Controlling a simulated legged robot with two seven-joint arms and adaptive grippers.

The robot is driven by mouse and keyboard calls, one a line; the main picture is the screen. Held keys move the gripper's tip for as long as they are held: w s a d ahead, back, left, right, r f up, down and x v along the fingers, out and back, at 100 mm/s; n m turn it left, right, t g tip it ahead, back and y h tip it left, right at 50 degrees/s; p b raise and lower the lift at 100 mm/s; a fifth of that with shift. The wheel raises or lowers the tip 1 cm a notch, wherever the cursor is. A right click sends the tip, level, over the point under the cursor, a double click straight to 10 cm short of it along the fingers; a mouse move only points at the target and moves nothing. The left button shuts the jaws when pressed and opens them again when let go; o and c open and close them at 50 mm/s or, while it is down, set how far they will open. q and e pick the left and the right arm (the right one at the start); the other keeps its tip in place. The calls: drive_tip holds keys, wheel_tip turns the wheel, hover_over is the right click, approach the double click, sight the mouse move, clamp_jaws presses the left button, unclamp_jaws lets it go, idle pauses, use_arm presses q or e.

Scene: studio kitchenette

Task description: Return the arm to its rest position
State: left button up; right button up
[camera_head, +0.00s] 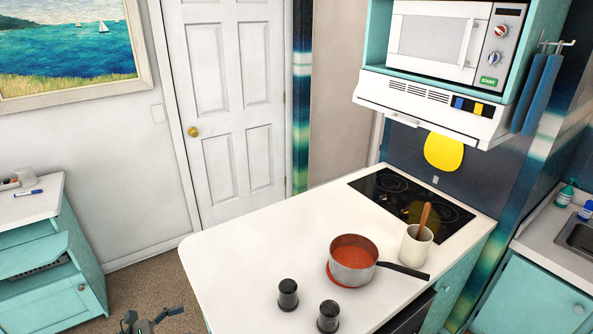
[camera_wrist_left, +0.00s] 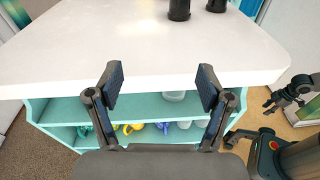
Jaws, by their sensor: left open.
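My left gripper (camera_head: 150,324) shows at the bottom edge of the head view, over the floor left of the white counter (camera_head: 235,262). In the left wrist view the same gripper (camera_wrist_left: 160,80) has its two dark fingers spread wide, with nothing between them. Behind the fingers are the edge of the counter (camera_wrist_left: 150,50) and teal open shelves (camera_wrist_left: 65,108) below it. A dark jointed part of mine at the right edge of the left wrist view looks like my right gripper (camera_wrist_left: 284,95); its jaws are too small to read.
On the counter stand a saucepan (camera_head: 352,262) of red contents, a utensil crock (camera_head: 415,248) and two dark shakers (camera_head: 288,295) (camera_head: 328,316). A teal cabinet (camera_head: 50,265) with an open drawer stands at left. Carpeted floor (camera_head: 150,283) lies between cabinet and counter.

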use_arm(q)
drive_tip(key=s+a+f+n+t+y, duration=0.2)
drive_tip(key=a+f+n+y, duration=0.6)
drive_tip(key=a+f+n, duration=0.5)
drive_tip(key=s+a+f+n+t+y, duration=0.2)
drive_tip(key=a+f+n+y, duration=0.65)
drive_tip(key=n, duration=0.75)
drive_tip(key=s+a+f+n+g+y, duration=0.3)
drive_tip(key=s+a+f+n+g, duration=0.25)
drive_tip(key=s, duration=0.55)
drive_tip(key=s+a+f+n+g+y, duration=0.2)
drive_tip(key=s+a+f+n+g, duration=0.35)
drive_tip(key=s, duration=0.45)
drive_tip(key=s+d+f+n+h, duration=0.1)
drive_tip(key=s+d+f+n, duration=0.15)
drive_tip(key=d+f, duration=0.45)
drive_tip(key=s+d+f+n+h, duration=0.1)
drive_tip(key=s+d+f+h, duration=0.1)
drive_tip(key=s+d+f, duration=0.5)
drive_tip(key=d+f+n+h, duration=0.1)
drive_tip(key=d+f+h, duration=0.1)
drive_tip(key=d, duration=1.2)
drive_tip(key=d+f+n+h, duration=0.1)
drive_tip(key=d+f+h, duration=0.1)
drive_tip(key=d, duration=1.3)
drive_tip(key=shift+f+n, duration=0.25)
drive_tip(key=shift+n, duration=0.1)
